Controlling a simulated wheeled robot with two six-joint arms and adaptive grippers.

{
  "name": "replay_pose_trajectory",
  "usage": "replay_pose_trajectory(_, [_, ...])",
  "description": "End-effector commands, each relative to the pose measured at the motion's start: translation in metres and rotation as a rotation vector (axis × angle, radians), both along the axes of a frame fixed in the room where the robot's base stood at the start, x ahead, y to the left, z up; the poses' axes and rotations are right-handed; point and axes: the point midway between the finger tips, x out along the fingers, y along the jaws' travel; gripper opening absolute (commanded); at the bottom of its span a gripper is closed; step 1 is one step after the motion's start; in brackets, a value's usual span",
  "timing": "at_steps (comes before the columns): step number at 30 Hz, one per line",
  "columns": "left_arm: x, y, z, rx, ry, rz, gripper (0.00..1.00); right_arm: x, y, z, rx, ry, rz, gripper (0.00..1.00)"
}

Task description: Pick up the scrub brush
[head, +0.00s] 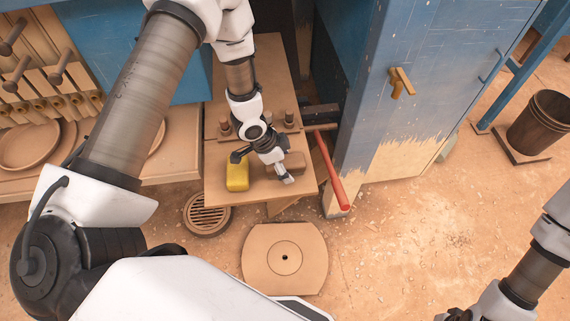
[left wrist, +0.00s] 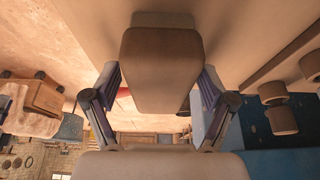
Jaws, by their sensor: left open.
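The scrub brush, a brown rounded block (head: 294,160), lies on the wooden bench top, partly hidden by my left gripper (head: 262,167). In the left wrist view the brush (left wrist: 160,65) fills the space between the fingers of my left gripper (left wrist: 160,82). The gripper is open, with one finger on each side of the block and a gap showing beside it. I cannot tell whether either finger touches it.
A yellow block (head: 237,178) sits on the bench just left of the gripper. Several brown pegs stand behind. A red-handled tool (head: 330,175) leans at the bench's right side, beside a blue cabinet (head: 415,85). A floor drain (head: 207,215) and a round-holed plate (head: 284,258) lie in front.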

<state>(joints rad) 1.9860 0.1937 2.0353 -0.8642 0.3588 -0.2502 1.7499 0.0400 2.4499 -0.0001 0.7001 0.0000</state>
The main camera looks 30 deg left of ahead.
Motion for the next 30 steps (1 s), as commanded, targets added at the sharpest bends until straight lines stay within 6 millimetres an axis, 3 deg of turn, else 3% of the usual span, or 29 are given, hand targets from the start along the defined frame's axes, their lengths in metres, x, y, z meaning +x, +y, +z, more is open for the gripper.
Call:
replay_pose_trajectory(4, [0.000, 0.000, 0.000, 0.000, 0.000, 0.000, 0.83, 0.000, 0.000, 0.000, 0.000, 0.000, 0.000, 0.40])
replay_pose_trajectory(5, [0.000, 0.000, 0.000, 0.000, 0.000, 0.000, 0.76, 0.000, 0.000, 0.000, 0.000, 0.000, 0.000, 0.40])
replay_pose_trajectory(10, [0.000, 0.000, 0.000, 0.000, 0.000, 0.000, 0.16, 0.000, 0.000, 0.000, 0.000, 0.000, 0.000, 0.40])
replay_pose_trajectory(13, [0.000, 0.000, 0.000, 0.000, 0.000, 0.000, 0.15, 0.000, 0.000, 0.000, 0.000, 0.000, 0.000, 0.40])
replay_pose_trajectory(14, [0.000, 0.000, 0.000, 0.000, 0.000, 0.000, 0.09, 0.000, 0.000, 0.000, 0.000, 0.000, 0.000, 0.40])
replay_pose_trajectory(22, [0.000, 0.000, 0.004, 0.000, 0.000, 0.000, 0.09, 0.000, 0.000, 0.001, 0.000, 0.000, 0.000, 0.40])
replay_pose_trajectory(30, [0.001, 0.000, 0.033, -0.001, -0.003, -0.001, 0.09, 0.000, 0.000, -0.003, 0.000, 0.000, 0.000, 0.40])
